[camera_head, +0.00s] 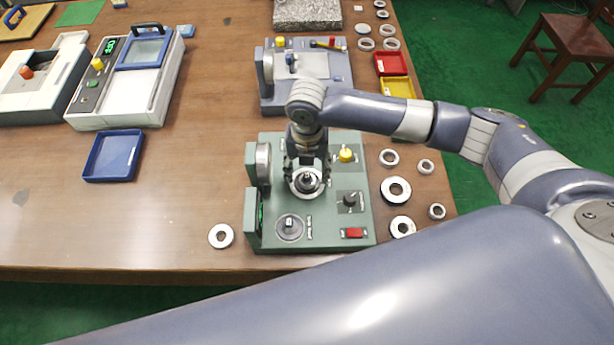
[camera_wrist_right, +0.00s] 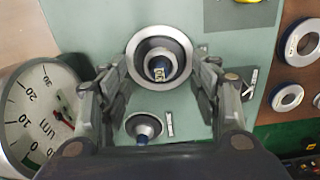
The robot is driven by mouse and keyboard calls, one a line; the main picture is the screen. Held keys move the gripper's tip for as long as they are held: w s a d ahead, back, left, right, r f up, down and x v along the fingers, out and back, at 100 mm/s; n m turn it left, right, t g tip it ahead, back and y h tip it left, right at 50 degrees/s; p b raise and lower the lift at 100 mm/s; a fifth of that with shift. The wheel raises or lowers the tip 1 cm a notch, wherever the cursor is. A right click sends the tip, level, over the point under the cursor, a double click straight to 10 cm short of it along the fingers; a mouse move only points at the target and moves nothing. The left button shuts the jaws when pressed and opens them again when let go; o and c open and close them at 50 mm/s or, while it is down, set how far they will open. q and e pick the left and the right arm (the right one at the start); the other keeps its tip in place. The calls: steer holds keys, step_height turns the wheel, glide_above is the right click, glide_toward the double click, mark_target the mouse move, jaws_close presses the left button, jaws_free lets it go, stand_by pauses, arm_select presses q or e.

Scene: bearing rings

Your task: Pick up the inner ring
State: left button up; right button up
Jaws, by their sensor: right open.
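A bright metal ring (camera_head: 306,187) sits around a post on the green measuring device (camera_head: 268,205); it also shows in the right wrist view (camera_wrist_right: 134,54), upper centre. It may be the inner ring, but I cannot tell for sure. My right gripper (camera_head: 306,172) points down over this ring. In the right wrist view its two fingers (camera_wrist_right: 163,88) are apart, one on each side of the ring's near part, with nothing held between them. I cannot tell whether they touch the ring. My left gripper is not in view.
Loose rings lie right of the device, including a thick one (camera_head: 386,190), and one ring (camera_head: 214,243) lies left. A dial gauge (camera_wrist_right: 22,110), a knob (camera_head: 350,199) and a second post (camera_head: 290,235) stand close by. A blue tray (camera_head: 88,166) sits left; the table between is clear.

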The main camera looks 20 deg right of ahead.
step_height(320, 180, down, 3)
steer(key=shift+s+r, duration=0.1)
steer(key=shift+c, duration=0.7)
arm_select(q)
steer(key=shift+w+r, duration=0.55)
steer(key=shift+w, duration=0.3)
arm_select(e)
steer(key=c, duration=1)
